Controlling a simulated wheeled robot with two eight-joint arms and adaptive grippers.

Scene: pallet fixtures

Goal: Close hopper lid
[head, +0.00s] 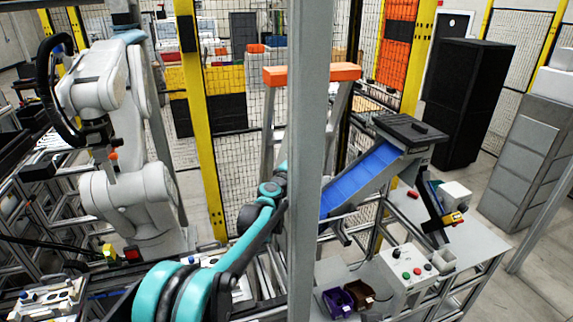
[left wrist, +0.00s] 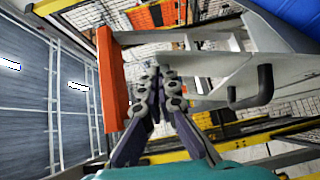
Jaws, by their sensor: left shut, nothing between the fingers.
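The feeder (head: 362,180) with a sloping blue belt stands right of the grey post in the head view. A dark grey flat top (head: 410,130) sits at its upper end; I cannot tell for sure whether this is the hopper lid, or whether it is open. The feeder's blue part (left wrist: 295,12) shows at the top right of the left wrist view, with a dark handle (left wrist: 252,90) on grey metal below. My left gripper (left wrist: 160,84) is shut and empty, left of that handle and apart from it. In the head view the post hides its fingertips. My right gripper is out of view.
The grey upright post (head: 308,180) stands close in front. An orange-topped ladder-like frame (head: 311,74) is behind it; its orange top (left wrist: 112,80) is left of my fingers. A control box (head: 408,275) and bins (head: 339,301) stand on the bench. A white robot arm (head: 130,200) is at left.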

